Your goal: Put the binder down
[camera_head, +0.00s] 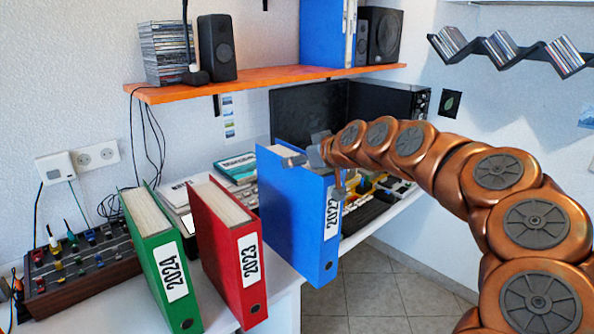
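A blue binder (293,222) labelled 2022 is upright in the middle of the view, its lower spine end over the desk's front edge. My gripper (300,160) is at the top of the blue binder, with finger parts on its upper edge and by its spine side. It appears closed around the binder's top. Whether the binder's base touches the desk is hidden.
A red binder (228,262) labelled 2023 and a green binder (160,265) labelled 2024 stand to the left on the white desk (283,278). A mixer (85,262) is at far left. An orange shelf (260,78) with speakers hangs above. A keyboard (365,215) lies right of the blue binder.

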